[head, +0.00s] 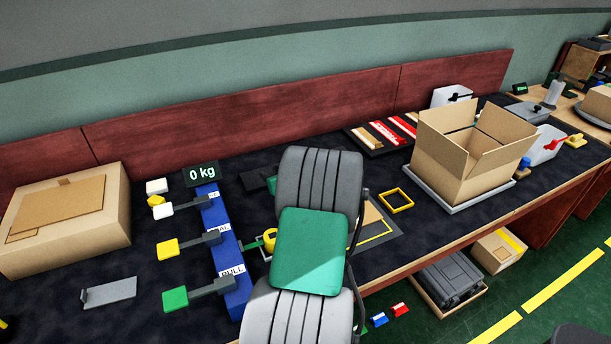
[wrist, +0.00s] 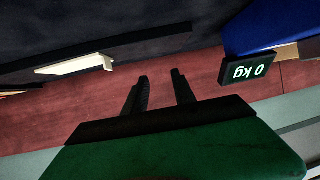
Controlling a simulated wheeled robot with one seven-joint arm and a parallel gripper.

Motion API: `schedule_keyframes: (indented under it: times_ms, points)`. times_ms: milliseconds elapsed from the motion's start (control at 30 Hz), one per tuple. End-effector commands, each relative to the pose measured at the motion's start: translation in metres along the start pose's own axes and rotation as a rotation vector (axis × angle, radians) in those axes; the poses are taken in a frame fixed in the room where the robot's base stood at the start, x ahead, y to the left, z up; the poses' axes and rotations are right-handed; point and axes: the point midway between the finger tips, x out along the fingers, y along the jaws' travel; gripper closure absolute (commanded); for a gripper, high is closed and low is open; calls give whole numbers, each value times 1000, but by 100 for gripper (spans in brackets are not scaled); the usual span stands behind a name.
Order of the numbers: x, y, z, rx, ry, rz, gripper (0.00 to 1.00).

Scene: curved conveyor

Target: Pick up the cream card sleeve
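A narrow cream piece (head: 368,137), which looks like the card sleeve, lies on a dark tray (head: 372,150) near the red back wall in the head view, beside red-and-white pieces. In the wrist view, which is upside down, a pale flat piece (wrist: 75,65) shows at the left; I cannot tell if it is the same one. My gripper (wrist: 159,76) has two dark fingers apart with nothing between them. It is mostly hidden behind my arm in the head view, left of the tray and apart from it.
A "0 kg" display (head: 202,173) and blue panel with levers (head: 230,260) stand left of my arm. A closed carton (head: 105,235) is at far left. An open carton (head: 450,155) stands right of the tray. A yellow square frame (head: 396,201) lies between.

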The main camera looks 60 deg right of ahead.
Motion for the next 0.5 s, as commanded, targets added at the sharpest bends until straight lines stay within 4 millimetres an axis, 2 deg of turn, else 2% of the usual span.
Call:
schedule_keyframes:
  times_ms: [33, 100, 133, 267, 500]
  points:
    - [-2, 39, 18, 28, 48, 57, 68]
    - [-8, 70, 26, 42, 101, 108, 68]
    - [-10, 78, 27, 45, 116, 123, 68]
    - [0, 89, 26, 47, 134, 138, 68]
    - [37, 92, 24, 48, 131, 136, 68]
